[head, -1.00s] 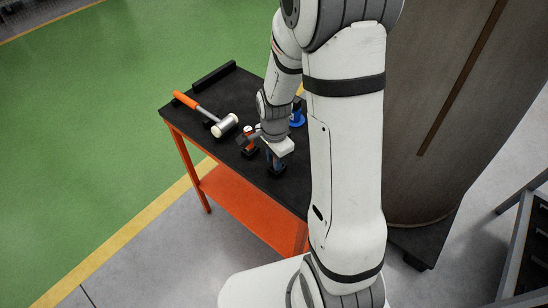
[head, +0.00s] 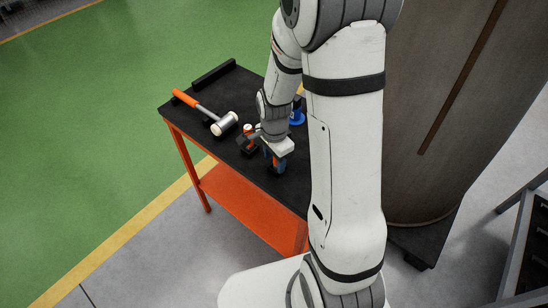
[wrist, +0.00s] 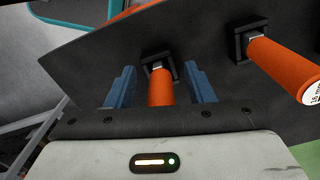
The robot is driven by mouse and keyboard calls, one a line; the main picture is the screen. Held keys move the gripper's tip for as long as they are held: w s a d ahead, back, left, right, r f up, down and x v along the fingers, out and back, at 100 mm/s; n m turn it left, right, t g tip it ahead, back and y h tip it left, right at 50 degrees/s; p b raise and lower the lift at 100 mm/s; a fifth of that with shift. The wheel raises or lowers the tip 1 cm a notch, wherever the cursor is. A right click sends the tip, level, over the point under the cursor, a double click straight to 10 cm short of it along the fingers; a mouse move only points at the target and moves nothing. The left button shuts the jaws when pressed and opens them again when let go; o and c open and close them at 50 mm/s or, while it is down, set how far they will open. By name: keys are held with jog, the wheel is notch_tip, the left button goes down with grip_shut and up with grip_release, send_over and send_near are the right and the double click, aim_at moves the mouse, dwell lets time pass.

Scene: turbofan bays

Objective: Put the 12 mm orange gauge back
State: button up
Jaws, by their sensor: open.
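In the wrist view an orange gauge (wrist: 160,90) stands with its far end at a black square holder (wrist: 157,61) on the dark tabletop. My gripper (wrist: 159,70) is open, with one blue finger on each side of this gauge and visible gaps between. Its size mark is hidden. A second orange gauge (wrist: 285,72) stands in another black holder (wrist: 246,38) to the right. Its white end has print that is only partly legible. In the head view my gripper (head: 274,162) is low over the cart, with a bit of orange between its blue fingers. An orange gauge with a white end (head: 247,137) stands to its left.
The black-topped orange cart (head: 185,122) carries a mallet with an orange handle (head: 205,110), left of my gripper. A blue object (head: 297,117) stands behind my gripper, partly hidden by my arm. A large brown-grey curved body (head: 440,110) rises at right. Green floor lies beyond the cart.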

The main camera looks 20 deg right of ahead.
jog(key=shift+r+b, duration=0.3)
jog(key=shift+r, duration=3.6)
